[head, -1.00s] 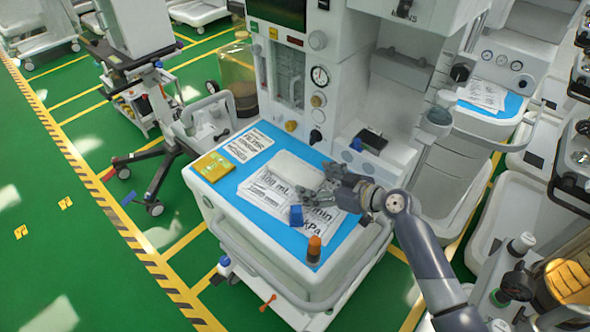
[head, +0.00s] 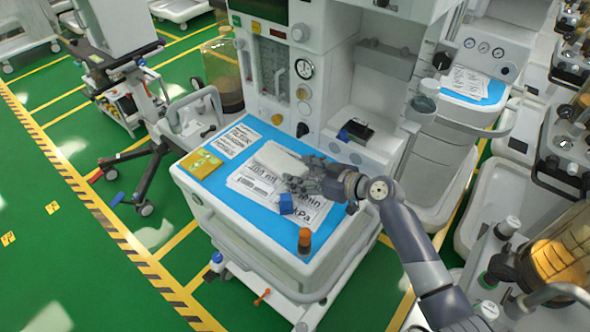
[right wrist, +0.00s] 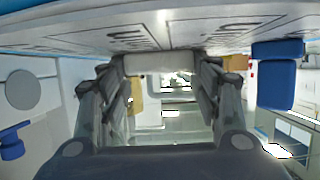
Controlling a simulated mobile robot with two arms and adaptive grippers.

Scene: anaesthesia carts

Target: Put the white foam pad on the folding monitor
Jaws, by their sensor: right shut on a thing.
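The white foam pad (head: 279,158) lies on the printed white sheet on the cart's blue top in the head view. My right gripper (head: 301,174) is low over the sheet at the pad's right end, shut on the pad. In the right wrist view the pad (right wrist: 160,62) shows as a pale block between the fingertips of my right gripper (right wrist: 162,72), close to the sheet. I cannot make out a folding monitor for certain; a small dark flat device (head: 358,129) sits on the machine's ledge behind the gripper. My left gripper is not in view.
A blue block (head: 287,204) stands just in front of the right gripper and shows beside it in the right wrist view (right wrist: 277,76). An orange-capped vial (head: 305,240) stands near the front edge. A yellow packet (head: 201,163) and a printed card (head: 235,141) lie left.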

